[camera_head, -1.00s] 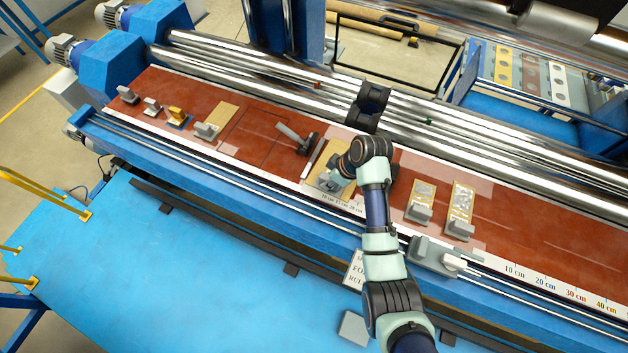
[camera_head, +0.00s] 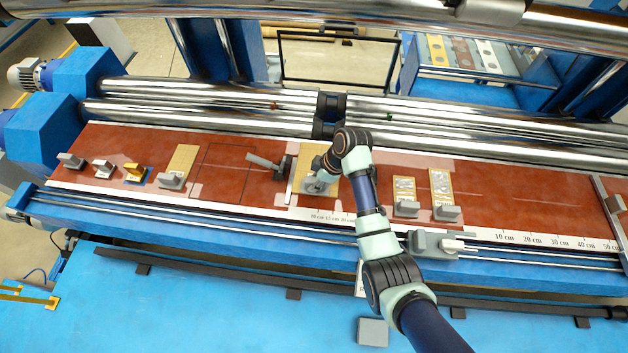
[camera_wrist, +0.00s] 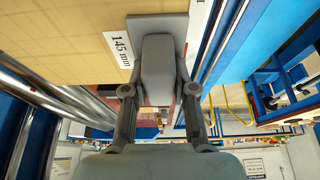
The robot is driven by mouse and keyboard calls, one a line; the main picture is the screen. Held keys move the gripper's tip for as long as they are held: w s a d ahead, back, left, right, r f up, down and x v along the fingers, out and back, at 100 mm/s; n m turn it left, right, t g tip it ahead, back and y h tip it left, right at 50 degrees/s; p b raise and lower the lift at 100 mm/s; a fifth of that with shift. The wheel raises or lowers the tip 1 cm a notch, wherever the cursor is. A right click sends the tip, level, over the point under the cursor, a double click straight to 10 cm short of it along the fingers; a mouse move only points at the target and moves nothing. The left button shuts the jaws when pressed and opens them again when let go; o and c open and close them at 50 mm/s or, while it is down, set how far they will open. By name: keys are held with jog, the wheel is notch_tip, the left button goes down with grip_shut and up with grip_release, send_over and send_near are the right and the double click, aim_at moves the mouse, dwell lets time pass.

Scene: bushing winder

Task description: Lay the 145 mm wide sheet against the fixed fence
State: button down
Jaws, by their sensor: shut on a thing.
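The tan sheet (camera_head: 327,157) lies on the red-brown table, partly covered by my arm. In the wrist view the sheet (camera_wrist: 70,40) carries a "145 mm" label and a grey block-shaped handle (camera_wrist: 157,60) at its edge. My gripper (camera_wrist: 158,92) is shut on this handle, one finger on each side. In the head view my gripper (camera_head: 318,182) is at the near edge of the sheet. A thin grey bar, apparently the fixed fence (camera_head: 300,172), runs along the sheet's left side. The sheet's left edge is very close to it; I cannot tell whether they touch.
A dark tool with a grey handle (camera_head: 268,162) lies left of the bar. Another tan sheet (camera_head: 183,158) and several grey blocks lie farther left. Two labelled narrow sheets (camera_head: 441,187) lie right. A grey carriage (camera_head: 433,244) sits on the front rail. Steel rollers (camera_head: 220,110) run behind.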

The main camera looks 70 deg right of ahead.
jog(key=shift+f+b, duration=2.9)
jog(key=shift+f, duration=1.3)
jog(key=shift+f, duration=0.3)
jog(key=shift+w+a+b, duration=0.15)
jog(key=shift+w+b, duration=0.15)
jog(key=shift+w, duration=0.25)
jog(key=c, duration=0.8)
grip_release()
jog(key=shift+c, duration=0.2)
jog(key=v, duration=1.2)
